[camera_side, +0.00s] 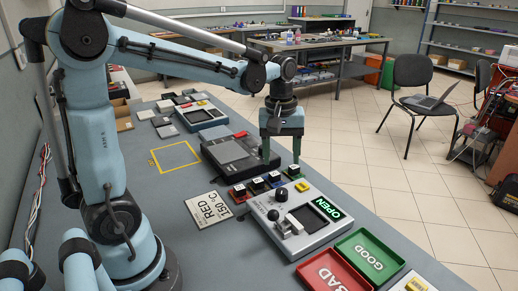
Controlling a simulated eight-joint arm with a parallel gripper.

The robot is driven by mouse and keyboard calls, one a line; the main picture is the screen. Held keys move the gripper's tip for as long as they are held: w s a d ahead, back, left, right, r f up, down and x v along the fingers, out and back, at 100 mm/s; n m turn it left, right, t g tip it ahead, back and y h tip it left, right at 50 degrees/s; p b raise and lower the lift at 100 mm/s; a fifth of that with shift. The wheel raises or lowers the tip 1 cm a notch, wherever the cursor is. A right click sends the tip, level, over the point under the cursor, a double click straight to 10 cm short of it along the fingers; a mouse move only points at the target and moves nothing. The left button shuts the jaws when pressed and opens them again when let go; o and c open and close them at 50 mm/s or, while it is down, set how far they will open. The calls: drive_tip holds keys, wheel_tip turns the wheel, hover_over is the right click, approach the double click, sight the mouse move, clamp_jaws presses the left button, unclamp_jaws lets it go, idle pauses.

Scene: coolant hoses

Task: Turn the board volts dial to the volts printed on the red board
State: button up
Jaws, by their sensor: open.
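My gripper (282,158) points down with its two green fingers apart and nothing visible between them. It is over the right end of a dark grey instrument (228,150) with a black screen. Any dial at that end is mostly hidden by the fingers. A row of small black blocks on coloured bases stands in front; the leftmost, on a red base (239,198), seems to be the red board. Any volts print on it is too small to read. A grey unit (300,238) labelled OPEN has black knobs (281,195); I cannot tell which dial sets board volts.
A red BAD tray (344,285) and green GOOD tray (392,250) are at the front right. Another grey unit (202,114) stands behind. A yellow taped rectangle (174,173) on the bench is empty.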

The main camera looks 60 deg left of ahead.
sight(281, 190)
drive_tip(key=f, duration=1)
drive_tip(key=shift+w+d+f, duration=0.1)
drive_tip(key=shift+w+d, duration=0.05)
drive_tip(key=shift+w, duration=0.05)
drive_tip(key=shift+c, duration=0.3)
drive_tip(key=c, duration=1)
